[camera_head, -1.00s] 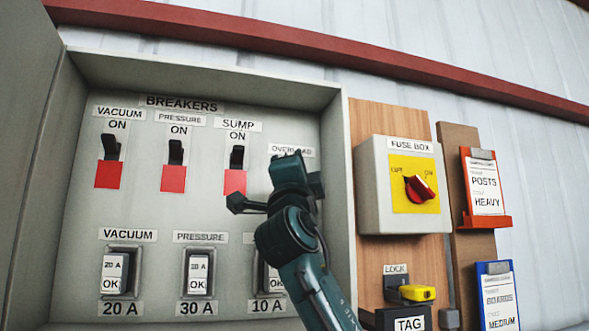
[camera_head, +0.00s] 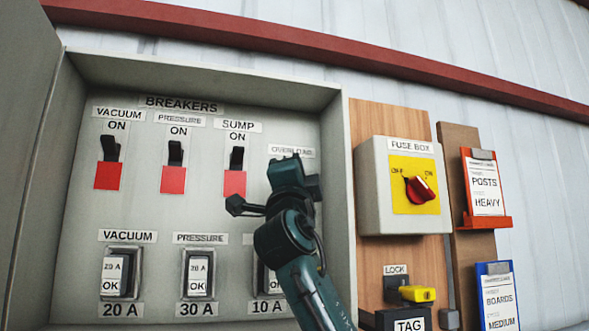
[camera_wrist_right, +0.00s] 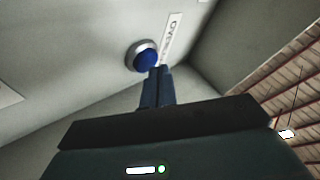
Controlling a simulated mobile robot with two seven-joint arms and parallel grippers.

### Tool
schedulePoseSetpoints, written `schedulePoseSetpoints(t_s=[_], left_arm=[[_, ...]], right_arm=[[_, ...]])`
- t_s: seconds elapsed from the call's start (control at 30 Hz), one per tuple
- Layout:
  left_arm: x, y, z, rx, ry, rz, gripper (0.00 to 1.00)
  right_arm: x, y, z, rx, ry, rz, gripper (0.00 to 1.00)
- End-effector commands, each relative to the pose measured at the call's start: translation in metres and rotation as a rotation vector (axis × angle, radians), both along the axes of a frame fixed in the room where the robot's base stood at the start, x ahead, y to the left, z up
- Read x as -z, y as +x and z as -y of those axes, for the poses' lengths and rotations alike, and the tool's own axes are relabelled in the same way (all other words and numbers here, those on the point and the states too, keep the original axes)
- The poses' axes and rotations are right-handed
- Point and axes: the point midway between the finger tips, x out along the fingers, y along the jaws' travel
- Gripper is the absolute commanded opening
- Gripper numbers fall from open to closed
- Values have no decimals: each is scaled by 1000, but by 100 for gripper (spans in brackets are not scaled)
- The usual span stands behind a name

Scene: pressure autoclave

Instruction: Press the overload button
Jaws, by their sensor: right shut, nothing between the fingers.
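The overload button is a round blue button (camera_wrist_right: 146,57) in a silver ring on the grey panel, seen in the right wrist view beside the overload label (camera_wrist_right: 171,40). That label also shows in the head view (camera_head: 291,151), above my right gripper (camera_head: 286,172), which hides the button there. In the right wrist view my right gripper's fingers (camera_wrist_right: 157,76) are shut and empty. Their tips overlap the lower right edge of the button; I cannot tell whether they touch it. My left gripper is not in view.
The breaker cabinet (camera_head: 200,70) has side walls close around my right gripper. Black breaker switches (camera_head: 176,153) stand to its left, and rocker switches (camera_head: 198,272) are below. A fuse box (camera_head: 372,185) with a red knob is outside, to the right.

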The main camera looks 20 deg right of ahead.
Motion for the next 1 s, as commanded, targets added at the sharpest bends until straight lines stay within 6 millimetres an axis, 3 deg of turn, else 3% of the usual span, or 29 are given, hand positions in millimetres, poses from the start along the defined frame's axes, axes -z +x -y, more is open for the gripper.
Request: schedulePoseSetpoints(t_s=[1.0], left_arm=[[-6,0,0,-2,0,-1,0]], right_arm=[[0,10,0,1,1,0,0]])
